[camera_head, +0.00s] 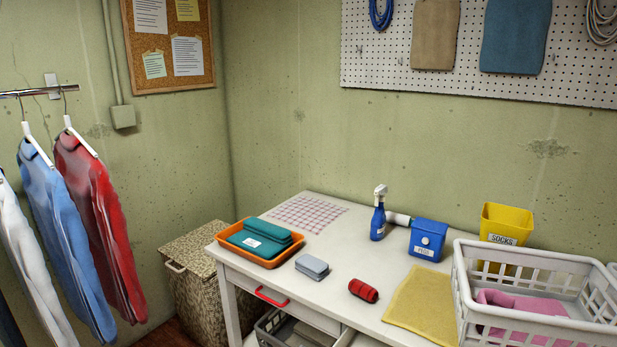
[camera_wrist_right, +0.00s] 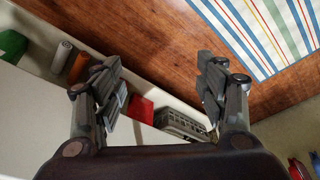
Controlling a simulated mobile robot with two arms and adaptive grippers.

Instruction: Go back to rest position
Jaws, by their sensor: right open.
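In the right wrist view my right gripper (camera_wrist_right: 163,100) is open, its two fingers wide apart with nothing between them. Beyond the fingers are a white surface and the wooden floor. Neither gripper shows in the head view, and my left gripper is in no view. In the head view the white table (camera_head: 335,292) stands clear of any arm of mine.
The table bears an orange tray (camera_head: 268,262) with teal cloths, a grey folded cloth (camera_head: 312,267), a red roll (camera_head: 363,290), a spray bottle (camera_head: 378,217), a blue box (camera_head: 428,240), a yellow bin (camera_head: 506,222) and a white basket (camera_head: 530,257). Shirts (camera_head: 100,220) hang at left.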

